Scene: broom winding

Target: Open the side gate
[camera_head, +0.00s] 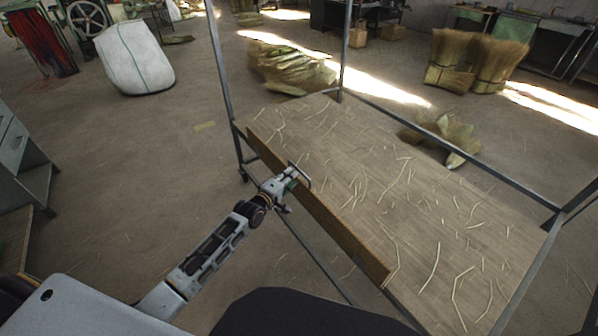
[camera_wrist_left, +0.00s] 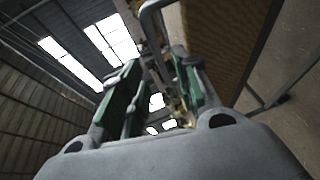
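The side gate is a long wooden board (camera_head: 330,222) standing upright along the near left edge of the cart bed. It also shows as a brown panel in the left wrist view (camera_wrist_left: 228,40). A bent metal handle (camera_head: 303,176) sits near the board's upper edge, and it rises in the left wrist view (camera_wrist_left: 147,22). My left gripper (camera_head: 290,184) is at this handle, on the outer side of the board. Its green-padded fingers (camera_wrist_left: 158,92) stand apart, with the handle bar reaching toward the gap between them. Whether they touch it is unclear. My right gripper is not in view.
The cart bed (camera_head: 400,190) is strewn with loose straw, and thin metal posts and rails (camera_head: 225,90) frame it. A white sack (camera_head: 136,58) stands at the back left. Straw bundles (camera_head: 290,68) lie behind the cart. A grey cabinet (camera_head: 20,155) stands at the left edge. Floor left of the cart is clear.

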